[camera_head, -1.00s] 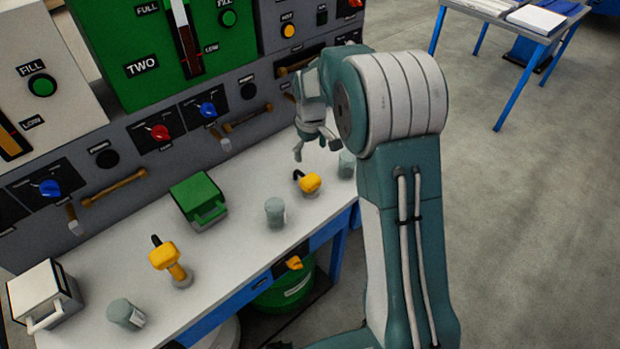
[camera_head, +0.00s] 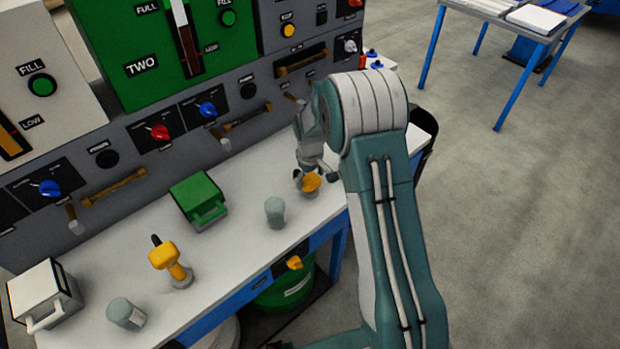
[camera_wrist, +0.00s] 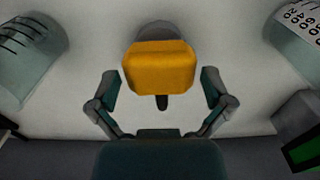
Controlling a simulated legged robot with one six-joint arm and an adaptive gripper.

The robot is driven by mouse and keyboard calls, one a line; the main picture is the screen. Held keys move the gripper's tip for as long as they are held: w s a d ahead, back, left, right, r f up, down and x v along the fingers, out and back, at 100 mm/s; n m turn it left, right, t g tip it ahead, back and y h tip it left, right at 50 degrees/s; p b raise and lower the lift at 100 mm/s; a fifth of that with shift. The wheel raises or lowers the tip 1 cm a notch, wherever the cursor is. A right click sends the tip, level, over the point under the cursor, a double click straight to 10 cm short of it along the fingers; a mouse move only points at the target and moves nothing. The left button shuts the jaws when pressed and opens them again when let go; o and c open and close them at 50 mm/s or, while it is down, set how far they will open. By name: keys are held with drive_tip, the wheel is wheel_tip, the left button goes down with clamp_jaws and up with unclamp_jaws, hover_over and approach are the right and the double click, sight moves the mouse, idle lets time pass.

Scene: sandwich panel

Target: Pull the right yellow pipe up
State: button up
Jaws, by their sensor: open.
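The right yellow pipe (camera_head: 312,182) stands on the white bench top near its right end. In the wrist view its yellow head (camera_wrist: 160,68) is centred, with a grey base behind it and a dark handle end below. My gripper (camera_head: 315,180) is over this pipe and partly hides it. In the wrist view my gripper (camera_wrist: 160,82) is open, with one finger on each side of the yellow head and visible gaps. The left yellow pipe (camera_head: 168,262) stands tilted farther left on the bench.
A grey cup (camera_head: 275,213) stands left of the right pipe, and another (camera_head: 126,314) is at the front left. A green box (camera_head: 199,200) and a white box (camera_head: 44,293) sit on the bench top (camera_head: 235,245). The control panel (camera_head: 130,150) rises behind.

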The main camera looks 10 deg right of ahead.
drive_tip(key=c, duration=1.1)
drive_tip(key=shift+o, duration=0.2)
wheel_tip(320, 180, up, 9)
drive_tip(key=shift+f, duration=0.1)
drive_tip(key=shift+w, duration=0.1)
drive_tip(key=o, duration=1.1)
drive_tip(key=shift+r, duration=0.25)
drive_tip(key=shift+c, duration=0.2)
drive_tip(key=shift+f, duration=0.1)
